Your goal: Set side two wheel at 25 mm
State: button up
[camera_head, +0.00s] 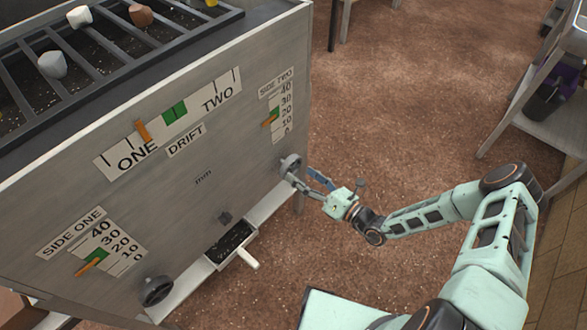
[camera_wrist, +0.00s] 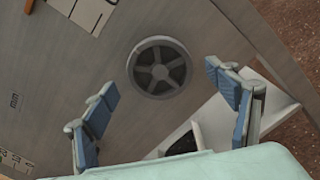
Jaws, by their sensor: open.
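The side two wheel (camera_head: 291,165) is a small grey spoked handwheel on the right part of the machine's front panel. The wrist view shows it face-on (camera_wrist: 160,67). My gripper (camera_head: 304,176) is open at the wheel, its blue-padded fingers spread to either side of it in the wrist view (camera_wrist: 163,88). I see no finger contact with the wheel. The side two scale (camera_head: 285,110) runs from 0 to 40. Its orange pointer (camera_head: 270,121) lies at the lower edge of the green patch (camera_head: 274,112), between 10 and 20 and nearer 20.
The side one scale (camera_head: 93,245) and its dark wheel (camera_head: 157,290) are at the panel's lower left. A drift scale (camera_head: 170,115) is above. A tray with a pale handle (camera_head: 247,258) juts out at the bottom. Open brown floor (camera_head: 400,90) lies to the right.

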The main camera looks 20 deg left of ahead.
jog(key=shift+s+d, duration=0.25)
jog(key=shift+d, duration=0.3)
jog(key=shift+f+m+b, duration=0.1)
jog(key=shift+m+b, duration=0.3)
jog(key=shift+m, duration=0.6)
jog(key=m+b, duration=0.1)
jog(key=m, duration=0.2)
jog(key=m+b, duration=0.1)
jog(key=m, duration=0.4)
jog(key=shift+m+b, duration=0.3)
jog(key=shift+m, duration=0.8)
jog(key=shift+a, duration=0.1)
